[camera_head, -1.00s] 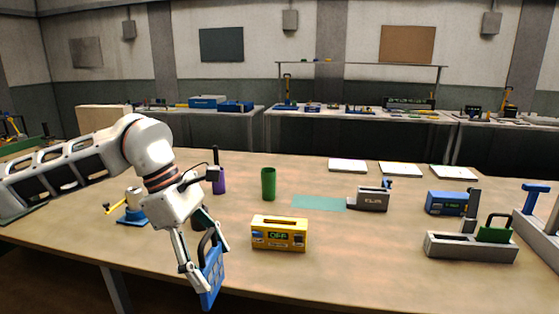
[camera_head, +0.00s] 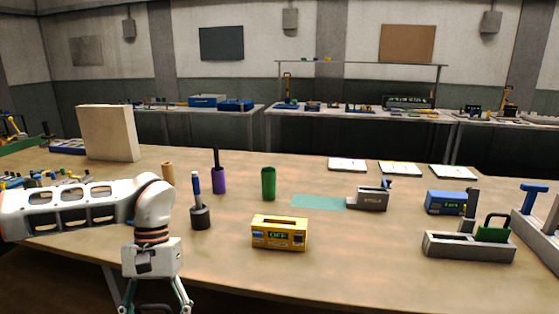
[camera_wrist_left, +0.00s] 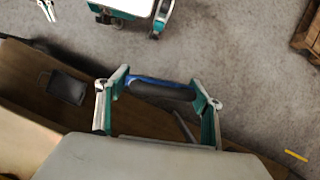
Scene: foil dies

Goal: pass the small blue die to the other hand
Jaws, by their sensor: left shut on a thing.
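My left gripper (camera_wrist_left: 158,92) is shut on the small blue die, whose blue and black handle (camera_wrist_left: 162,88) spans between the fingers in the left wrist view. The rest of the die is hidden behind the gripper there.
The table (camera_head: 350,265) holds a yellow device (camera_head: 279,233), a dark pot with a blue-handled tool (camera_head: 200,216), a purple holder (camera_head: 218,181), a green cup (camera_head: 268,184) and a grey press-like tool (camera_head: 470,246). Floor (camera_wrist_left: 250,60) shows past the table edge.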

